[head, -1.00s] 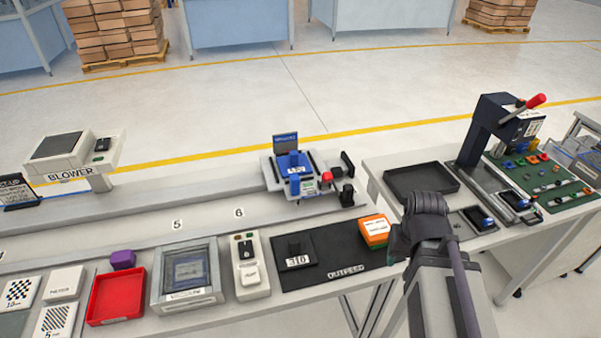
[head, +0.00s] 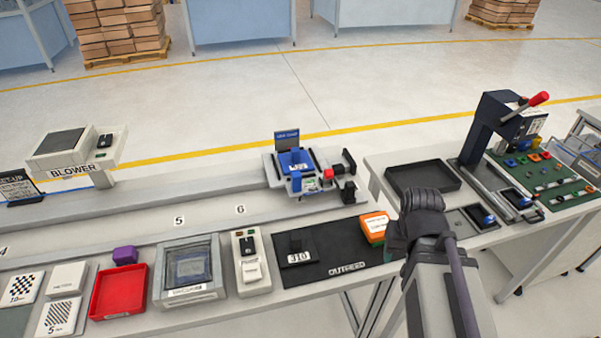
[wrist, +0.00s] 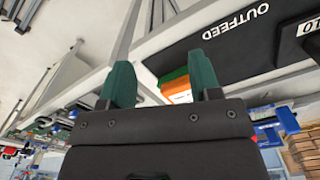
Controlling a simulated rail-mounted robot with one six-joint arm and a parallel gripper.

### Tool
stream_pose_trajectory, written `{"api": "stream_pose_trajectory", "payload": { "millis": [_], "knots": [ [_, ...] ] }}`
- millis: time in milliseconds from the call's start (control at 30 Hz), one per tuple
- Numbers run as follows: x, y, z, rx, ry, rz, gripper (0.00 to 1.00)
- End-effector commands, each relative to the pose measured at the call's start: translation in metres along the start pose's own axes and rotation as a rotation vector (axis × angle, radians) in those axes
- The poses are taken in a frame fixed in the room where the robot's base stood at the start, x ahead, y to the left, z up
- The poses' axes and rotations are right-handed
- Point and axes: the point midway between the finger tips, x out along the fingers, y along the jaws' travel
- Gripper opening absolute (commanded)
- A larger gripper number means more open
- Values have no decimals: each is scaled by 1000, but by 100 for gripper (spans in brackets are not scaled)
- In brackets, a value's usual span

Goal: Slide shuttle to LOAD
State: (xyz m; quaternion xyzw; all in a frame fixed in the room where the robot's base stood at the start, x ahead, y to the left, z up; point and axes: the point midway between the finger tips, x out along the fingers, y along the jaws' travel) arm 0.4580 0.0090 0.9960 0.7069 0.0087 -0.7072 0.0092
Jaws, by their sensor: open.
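The likely shuttle is a dark block with a blue part (head: 519,198) on a grey rail (head: 490,185) that runs out from under the press (head: 484,130), on the right bench. A small handle shows at the rail's near end. I cannot read a LOAD mark. My gripper (wrist: 162,82) is open and empty in the wrist view, with its two green fingers apart. An orange and green box (wrist: 175,87) shows beyond the fingers. In the head view my arm stands left of the press, and its own dark links hide the fingertips.
A black tray (head: 422,178) lies left of the press. A second blue part in a dark holder (head: 483,216) sits near my arm. A black OUTFEED mat (head: 335,262) carries the orange box (head: 375,226).

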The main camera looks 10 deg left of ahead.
Motion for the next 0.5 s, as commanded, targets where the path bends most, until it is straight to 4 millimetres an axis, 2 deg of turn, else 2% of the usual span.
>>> {"api": "stream_pose_trajectory", "payload": {
  "millis": [67, 167, 200, 300, 333, 400, 433, 500],
  "knots": [
    [-18, -34, -21, -79, 1, 0, 57],
    [-41, -120, -94, -234, 63, -7, 57],
    [-48, -158, -123, -287, 106, -14, 57],
    [-59, -240, -182, -379, 224, -42, 57],
    [-61, -257, -197, -392, 257, -50, 57],
    [-62, -275, -226, -396, 329, -66, 57],
    [-63, -277, -234, -393, 355, -71, 57],
    [-64, -276, -234, -389, 390, -79, 57]
  ]
}}
